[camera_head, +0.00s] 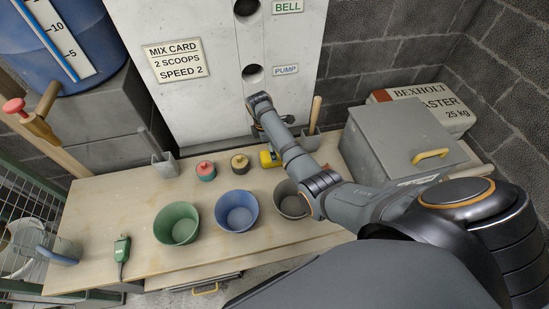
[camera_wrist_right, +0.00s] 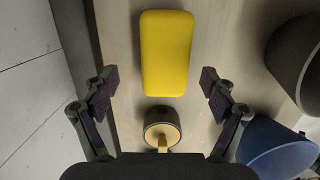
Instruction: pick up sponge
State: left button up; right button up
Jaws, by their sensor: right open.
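The yellow sponge (camera_wrist_right: 166,53) lies flat on the wooden bench, lengthwise ahead of my right gripper in the right wrist view. In the head view a part of the sponge (camera_head: 266,159) shows beside my right arm, which hides the rest. My right gripper (camera_wrist_right: 157,84) is open, with its two fingers apart on either side of the sponge's line. Nothing is between the fingertips, and the sponge's near end is close to their level in the picture. I cannot tell the height gap. My left gripper is not in view.
A dark round piece with a yellow top (camera_head: 240,164) stands next to the sponge. A red-topped piece (camera_head: 206,171), green bowl (camera_head: 177,223), blue bowl (camera_head: 237,211) and grey bowl (camera_head: 290,200) stand on the bench. A white panel (camera_head: 205,100) rises behind; a grey bin (camera_head: 400,135) is right.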

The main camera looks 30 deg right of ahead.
jog(key=f, duration=0.2)
jog(key=s+f, duration=0.1)
jog(key=f, duration=0.1)
jog(key=shift+d+f+b, duration=0.1)
jog(key=shift+d+b, duration=0.2)
jog(key=shift+d, duration=0.1)
jog(key=shift+d+f, duration=0.1)
jog(key=shift+f, duration=0.2)
jog(key=shift+c, duration=0.4)
jog(key=c, duration=1.1)
jog(key=shift+o, duration=0.2)
